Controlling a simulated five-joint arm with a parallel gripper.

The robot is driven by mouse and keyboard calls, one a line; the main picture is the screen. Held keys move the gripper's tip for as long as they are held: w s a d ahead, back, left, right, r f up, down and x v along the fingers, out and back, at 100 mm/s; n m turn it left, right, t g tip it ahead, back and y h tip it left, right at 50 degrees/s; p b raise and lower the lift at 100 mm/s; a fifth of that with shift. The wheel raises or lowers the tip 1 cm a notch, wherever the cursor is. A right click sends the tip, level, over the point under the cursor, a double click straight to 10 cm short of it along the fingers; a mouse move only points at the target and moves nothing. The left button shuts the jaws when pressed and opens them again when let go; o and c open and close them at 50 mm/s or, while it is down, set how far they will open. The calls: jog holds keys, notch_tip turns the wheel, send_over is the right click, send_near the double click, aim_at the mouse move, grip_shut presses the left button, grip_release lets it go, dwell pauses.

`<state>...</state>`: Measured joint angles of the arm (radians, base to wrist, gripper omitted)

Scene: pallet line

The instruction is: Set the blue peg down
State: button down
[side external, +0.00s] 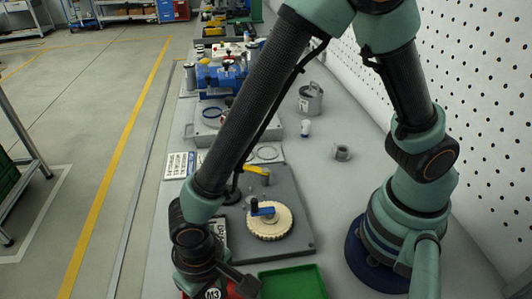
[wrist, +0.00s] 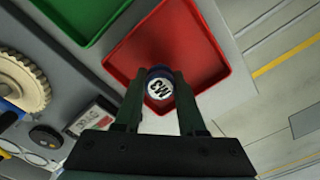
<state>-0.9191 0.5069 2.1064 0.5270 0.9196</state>
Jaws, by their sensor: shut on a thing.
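The blue peg (wrist: 158,72) is upright between the fingers of my gripper (wrist: 160,98) in the wrist view, its white top marked M3 facing the camera. My gripper is shut on it. The peg is over the red tray (wrist: 212,45), whose floor shows around it. In the side external view the peg's white M3 top (side external: 212,294) shows at the bottom edge, next to my gripper (side external: 222,285). The peg's lower end is hidden, so I cannot tell whether it touches the tray floor.
A green tray (side external: 318,284) is right beside the red one. A cream gear (side external: 271,232) with a blue-handled part lies on a dark grey plate (side external: 298,237). A small grey metal part (side external: 341,153) and a metal pot (side external: 310,100) stand farther back, with bare bench around them.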

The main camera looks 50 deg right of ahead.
aim_at(212, 295)
jog(key=shift+f, duration=0.1)
jog(key=c, duration=0.5)
grip_release()
notch_tip(212, 295, up, 12)
jog(key=w+d+r+t, duration=0.1)
jog(key=w+d+r, duration=0.2)
jog(key=d, duration=0.2)
jog(key=w+d+r+t+y, duration=0.1)
jog(key=w+d+r, duration=0.1)
jog(key=d, duration=0.3)
jog(key=w+d+r+t, duration=0.1)
jog(key=w+d+r, duration=0.2)
jog(key=d, duration=0.2)
jog(key=s+d+r+t+h, duration=0.1)
jog(key=d+r+t, duration=0.1)
jog(key=d, duration=1.1)
jog(key=shift+s+d+r+t, duration=0.15)
jog(key=shift+d+r+t, duration=0.2)
jog(key=shift+r, duration=0.55)
